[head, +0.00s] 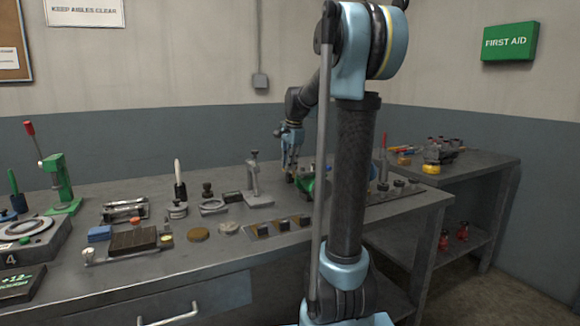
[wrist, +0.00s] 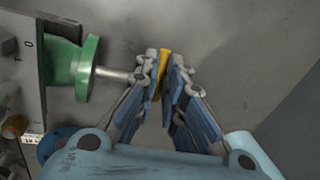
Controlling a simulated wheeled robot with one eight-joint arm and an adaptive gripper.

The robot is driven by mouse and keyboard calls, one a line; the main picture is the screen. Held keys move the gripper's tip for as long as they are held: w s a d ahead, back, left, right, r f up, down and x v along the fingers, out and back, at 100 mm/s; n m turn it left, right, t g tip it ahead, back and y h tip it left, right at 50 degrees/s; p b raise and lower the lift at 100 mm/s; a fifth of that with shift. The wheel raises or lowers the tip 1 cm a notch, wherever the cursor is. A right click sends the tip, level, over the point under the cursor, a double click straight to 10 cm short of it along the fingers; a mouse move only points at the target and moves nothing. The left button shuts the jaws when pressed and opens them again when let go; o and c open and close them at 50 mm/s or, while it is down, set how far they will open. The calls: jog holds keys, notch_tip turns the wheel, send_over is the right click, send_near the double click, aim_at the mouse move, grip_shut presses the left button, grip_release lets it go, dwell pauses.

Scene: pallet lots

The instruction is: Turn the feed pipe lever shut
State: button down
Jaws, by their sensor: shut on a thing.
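In the wrist view a green round valve body (wrist: 85,68) sits at the left against a grey plate (wrist: 25,75). A pale metal stem (wrist: 115,74) runs from it towards my gripper (wrist: 164,65). My gripper is shut on a yellow lever (wrist: 164,62), which shows as a narrow strip between the two fingers. In the head view my gripper (head: 290,172) is low at the back of the bench, beside a green part (head: 307,184). My arm hides much of that spot, and the lever cannot be made out there.
The grey bench (head: 170,265) carries a green hand press (head: 57,182), a grey clamp stand (head: 256,180), a dark block (head: 134,240) and several small parts. A side table (head: 480,165) with tools stands at the right. A dark mark like an O shows on the grey plate.

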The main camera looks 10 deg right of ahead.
jog(key=shift+w+a+m, duration=0.15)
jog(key=shift+m, duration=0.45)
jog(key=c, duration=1.7)
grip_release()
jog(key=shift+w, duration=0.1)
jog(key=r, duration=0.4)
jog(key=s+r, duration=0.1)
jog(key=r, duration=0.2)
jog(key=s+r, duration=0.1)
jog(key=r, duration=0.3)
jog(key=shift+s+d+r, duration=0.1)
jog(key=shift+d+r, duration=0.25)
